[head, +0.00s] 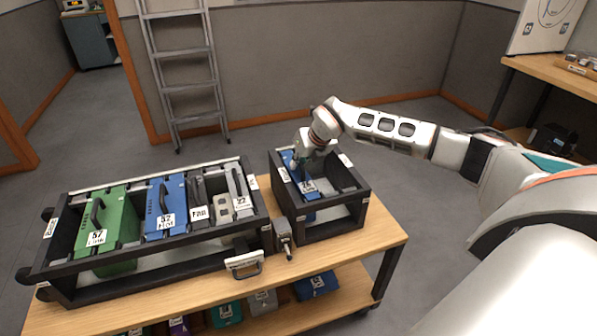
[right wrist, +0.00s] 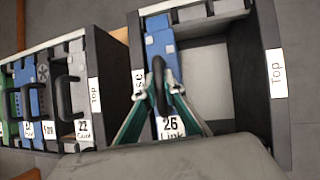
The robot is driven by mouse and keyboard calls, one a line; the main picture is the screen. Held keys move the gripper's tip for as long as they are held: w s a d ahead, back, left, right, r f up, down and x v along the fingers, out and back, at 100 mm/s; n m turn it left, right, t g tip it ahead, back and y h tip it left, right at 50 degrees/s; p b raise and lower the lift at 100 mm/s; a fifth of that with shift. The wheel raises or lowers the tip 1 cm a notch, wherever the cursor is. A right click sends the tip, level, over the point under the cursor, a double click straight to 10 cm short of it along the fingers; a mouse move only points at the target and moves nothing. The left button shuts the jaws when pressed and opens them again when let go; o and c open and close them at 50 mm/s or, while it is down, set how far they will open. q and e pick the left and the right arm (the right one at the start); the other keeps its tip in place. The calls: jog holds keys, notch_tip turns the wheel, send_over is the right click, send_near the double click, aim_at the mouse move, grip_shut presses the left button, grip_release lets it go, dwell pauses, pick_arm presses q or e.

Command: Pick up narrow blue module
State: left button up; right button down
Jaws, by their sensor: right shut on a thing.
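The narrow blue module (head: 308,197) stands in the left part of the small dark rack (head: 336,225) on the bench. In the right wrist view the blue module (right wrist: 160,43) carries a white label reading 26 and has a dark handle on top. My right gripper (head: 301,168) is over this module from above. In the right wrist view the green fingers of my right gripper (right wrist: 162,88) are closed on the dark handle. The gripper hides part of the module's top. I cannot tell whether the module is raised. My left gripper is out of view.
The long rack (head: 150,267) to the left holds a green module (head: 117,220), a wider blue module (head: 167,205) and grey ones. The small rack's right part is empty. More modules lie on the shelf below. A ladder (head: 183,60) leans on the wall behind.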

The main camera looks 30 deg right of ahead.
notch_tip(320, 180, up, 22)
jog(key=p, duration=0.3)
dwell(0.4)
jog(key=shift+w+a, duration=0.1)
